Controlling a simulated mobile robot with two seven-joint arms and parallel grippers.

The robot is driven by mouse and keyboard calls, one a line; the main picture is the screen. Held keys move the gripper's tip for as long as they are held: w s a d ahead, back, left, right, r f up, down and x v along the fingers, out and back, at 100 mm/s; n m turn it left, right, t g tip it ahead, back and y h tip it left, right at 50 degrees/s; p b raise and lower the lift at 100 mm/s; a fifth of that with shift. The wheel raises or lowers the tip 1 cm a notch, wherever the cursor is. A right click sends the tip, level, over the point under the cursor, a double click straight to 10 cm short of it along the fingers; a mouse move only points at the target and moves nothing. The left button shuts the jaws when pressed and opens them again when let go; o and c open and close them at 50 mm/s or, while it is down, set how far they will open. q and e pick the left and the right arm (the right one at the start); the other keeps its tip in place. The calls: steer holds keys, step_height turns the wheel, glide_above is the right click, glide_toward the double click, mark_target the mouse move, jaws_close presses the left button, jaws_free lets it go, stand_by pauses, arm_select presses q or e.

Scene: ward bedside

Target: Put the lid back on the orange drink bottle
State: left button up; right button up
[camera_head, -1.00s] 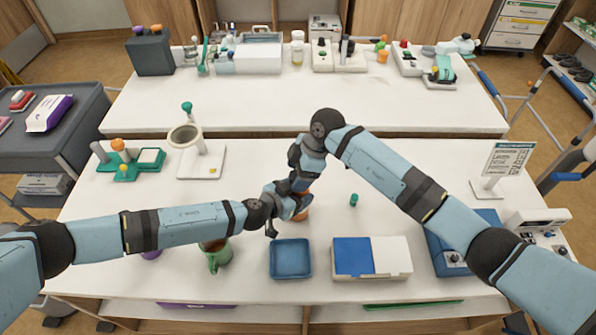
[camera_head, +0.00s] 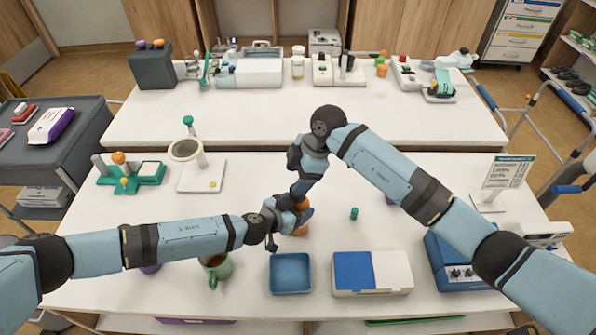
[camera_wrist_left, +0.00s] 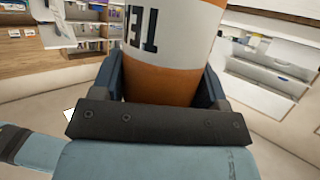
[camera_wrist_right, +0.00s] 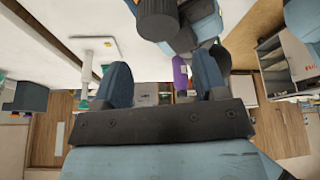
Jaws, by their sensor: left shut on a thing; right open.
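The orange drink bottle (camera_head: 300,229) stands near the middle of the front table, mostly covered by my grippers in the head view. In the left wrist view the bottle (camera_wrist_left: 165,75) is orange with a white band and dark lettering, between the fingers. My left gripper (camera_head: 292,216) is shut on it. My right gripper (camera_head: 300,190) is just above and behind the left one; in the right wrist view it (camera_wrist_right: 160,80) is open, with nothing held between its fingers. A small green cap-like piece (camera_head: 354,213) stands on the table right of the bottle; I cannot tell if it is the lid.
A blue tray (camera_head: 290,288) and a blue-and-white box (camera_head: 372,290) lie in front. A green mug (camera_head: 218,270) stands left, partly under my left arm. A white stand (camera_head: 203,176) is behind left, a blue device (camera_head: 452,262) at right.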

steer(key=n, duration=0.6)
steer(key=shift+a+r+h, duration=0.1)
steer(key=shift+r+h, duration=0.1)
steer(key=shift+h, duration=0.1)
steer(key=n, duration=0.4)
steer(key=shift+r+h, duration=0.15)
steer(key=shift+h, duration=0.15)
steer(key=n, duration=0.5)
steer(key=shift+s+a+r, duration=0.1)
steer(key=shift+r, duration=0.05)
steer(key=n, duration=0.3)
steer(key=n+h, duration=0.1)
steer(key=n, duration=0.2)
steer(key=shift+r+n, duration=0.2)
steer(key=shift+n, duration=0.2)
steer(key=n, duration=0.6)
steer(key=shift+r+n+h, duration=0.2)
steer(key=shift+n+h, duration=0.2)
steer(key=n, duration=0.4)
steer(key=shift+r+t+h, duration=0.2)
steer(key=shift+t+h, duration=0.1)
steer(key=n, duration=0.4)
steer(key=shift+r+n, duration=0.1)
steer(key=shift+n, duration=0.2)
steer(key=n+h, duration=0.1)
steer(key=n, duration=0.4)
steer(key=shift+r, duration=0.15)
